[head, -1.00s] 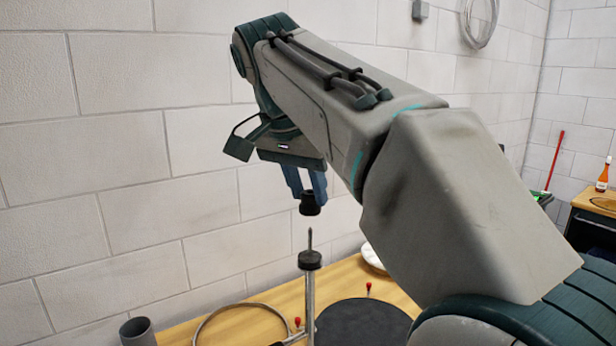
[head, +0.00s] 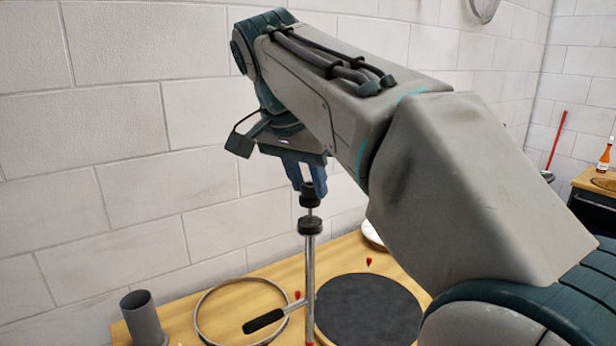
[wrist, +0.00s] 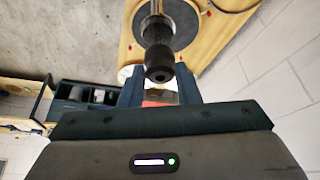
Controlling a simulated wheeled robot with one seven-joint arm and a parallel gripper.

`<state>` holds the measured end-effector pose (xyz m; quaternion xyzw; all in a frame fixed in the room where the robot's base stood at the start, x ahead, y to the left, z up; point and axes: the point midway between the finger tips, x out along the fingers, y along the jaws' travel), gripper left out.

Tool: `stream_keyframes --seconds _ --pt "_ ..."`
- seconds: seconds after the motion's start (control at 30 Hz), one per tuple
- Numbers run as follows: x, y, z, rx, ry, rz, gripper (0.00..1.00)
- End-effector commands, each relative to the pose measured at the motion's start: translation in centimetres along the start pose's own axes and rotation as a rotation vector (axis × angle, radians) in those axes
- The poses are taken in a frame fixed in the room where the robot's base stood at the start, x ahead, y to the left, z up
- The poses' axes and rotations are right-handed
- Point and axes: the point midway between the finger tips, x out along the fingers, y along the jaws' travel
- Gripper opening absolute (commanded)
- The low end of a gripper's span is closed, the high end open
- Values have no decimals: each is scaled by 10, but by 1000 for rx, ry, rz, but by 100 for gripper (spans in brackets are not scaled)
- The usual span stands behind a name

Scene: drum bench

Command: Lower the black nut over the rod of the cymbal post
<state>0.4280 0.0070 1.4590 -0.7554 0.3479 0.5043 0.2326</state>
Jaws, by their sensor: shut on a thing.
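The black nut (head: 309,196) is held between the two blue fingertips of my gripper (head: 307,186), which point down. The cymbal post (head: 310,270) stands upright on the bench, with a black collar (head: 311,226) near its top. A short length of thin rod (head: 310,212) shows between the nut and the collar. The rod's tip is hidden by the nut, so the nut appears over or in line with it; I cannot tell how far. In the wrist view the nut (wrist: 159,66) sits beyond my gripper (wrist: 160,86), with the post's top right behind it.
A black round pad (head: 368,310), a metal hoop (head: 205,312) and a grey tube (head: 143,318) lie around the post on the wooden bench (head: 272,272). A black-handled side arm (head: 265,321) sticks out from the post. A white block wall (head: 120,150) stands close behind.

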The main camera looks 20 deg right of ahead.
Motion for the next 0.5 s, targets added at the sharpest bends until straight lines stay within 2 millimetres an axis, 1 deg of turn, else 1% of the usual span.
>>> stream_keyframes --seconds 0.03,0.2,0.5 --pt "4 0 2 0 0 0 8" --pt "12 0 5 0 0 -1 8" --pt "22 0 9 0 0 -1 8"
